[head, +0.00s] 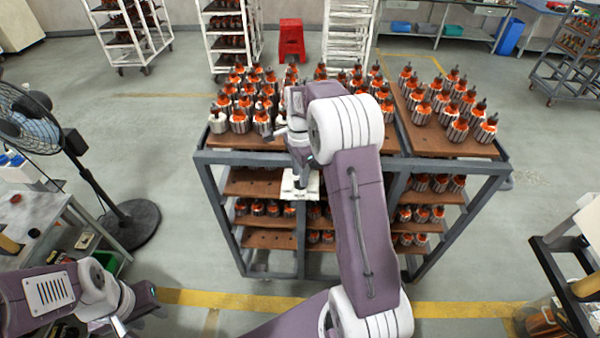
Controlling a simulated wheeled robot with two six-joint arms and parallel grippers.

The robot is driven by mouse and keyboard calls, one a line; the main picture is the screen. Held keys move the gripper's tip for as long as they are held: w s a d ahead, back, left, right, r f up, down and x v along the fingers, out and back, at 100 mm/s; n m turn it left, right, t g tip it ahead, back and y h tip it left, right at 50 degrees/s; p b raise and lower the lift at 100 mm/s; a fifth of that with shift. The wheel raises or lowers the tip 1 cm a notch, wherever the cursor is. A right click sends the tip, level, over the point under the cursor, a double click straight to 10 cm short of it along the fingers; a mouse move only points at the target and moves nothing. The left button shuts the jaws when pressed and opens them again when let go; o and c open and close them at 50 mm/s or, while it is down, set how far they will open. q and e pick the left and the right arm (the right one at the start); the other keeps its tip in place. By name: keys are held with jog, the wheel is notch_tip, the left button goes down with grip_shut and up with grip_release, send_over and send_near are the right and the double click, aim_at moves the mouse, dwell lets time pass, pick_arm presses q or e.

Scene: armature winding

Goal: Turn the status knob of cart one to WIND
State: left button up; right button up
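A grey-framed cart (222,200) with brown wooden shelves stands in the middle, loaded with several orange-and-silver armatures. A small white plate (290,190) shows at the cart's front, below the top shelf's edge. Any knob there is hidden, and no lettering can be read. I cannot tell whether the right gripper touches anything or whether its fingers are apart. My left gripper (122,324) is at the lower left, away from the cart, its fingers too small and partly cut off to judge.
A black standing fan (95,175) and a workbench (55,232) are on the left. Another bench or rack (560,270) stands at the lower right. White racks (338,35) and a red stool (291,38) are behind. Floor beside the cart is clear.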

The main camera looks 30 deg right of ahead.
jog(key=shift+f, duration=0.35)
jog(key=shift+c, duration=0.3)
grip_shut()
